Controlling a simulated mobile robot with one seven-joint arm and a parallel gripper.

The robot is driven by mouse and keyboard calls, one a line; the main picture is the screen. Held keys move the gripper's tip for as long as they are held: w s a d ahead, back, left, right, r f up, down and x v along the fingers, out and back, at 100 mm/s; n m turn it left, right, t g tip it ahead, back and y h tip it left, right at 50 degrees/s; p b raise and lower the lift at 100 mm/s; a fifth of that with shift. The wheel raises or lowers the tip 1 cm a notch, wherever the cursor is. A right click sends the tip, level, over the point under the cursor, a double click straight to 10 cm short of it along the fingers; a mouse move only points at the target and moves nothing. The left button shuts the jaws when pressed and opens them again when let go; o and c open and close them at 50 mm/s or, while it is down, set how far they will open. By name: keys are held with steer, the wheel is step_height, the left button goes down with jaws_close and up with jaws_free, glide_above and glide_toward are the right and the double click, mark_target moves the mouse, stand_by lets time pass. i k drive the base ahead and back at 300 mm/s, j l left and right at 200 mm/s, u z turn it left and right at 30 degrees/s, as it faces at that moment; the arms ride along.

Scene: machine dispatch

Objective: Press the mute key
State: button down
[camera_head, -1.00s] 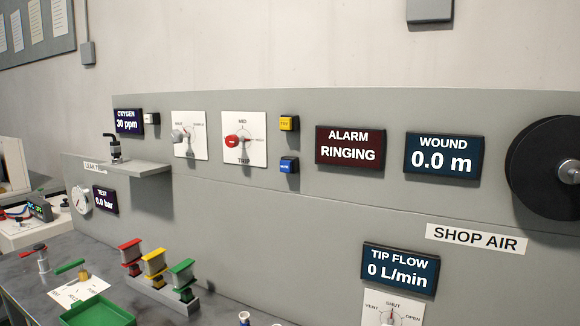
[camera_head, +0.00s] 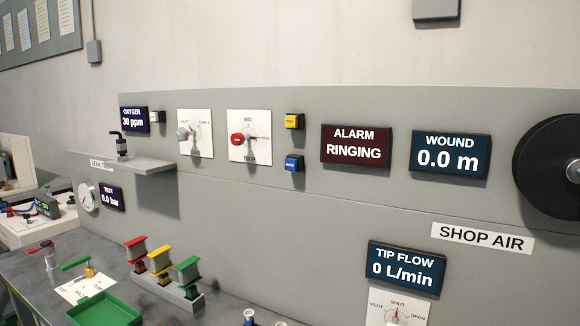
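The blue key (camera_head: 293,163) is mounted on the grey wall panel, below a yellow key (camera_head: 293,121). Its small white label looks like "MUTE" but is hard to read. Right of the keys, a dark red display (camera_head: 356,147) reads "ALARM RINGING". My gripper is not in view, and nothing covers the blue key.
A trip dial (camera_head: 249,137) with a red knob is left of the keys. A small shelf (camera_head: 142,166) and a reel (camera_head: 553,165) stick out from the panel. The bench below holds a green tray (camera_head: 105,311) and coloured blocks (camera_head: 160,262).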

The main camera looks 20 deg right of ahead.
mark_target(291, 164)
steer(key=k, duration=0.65)
steer(key=z, duration=1.95)
steer(key=j, duration=0.6)
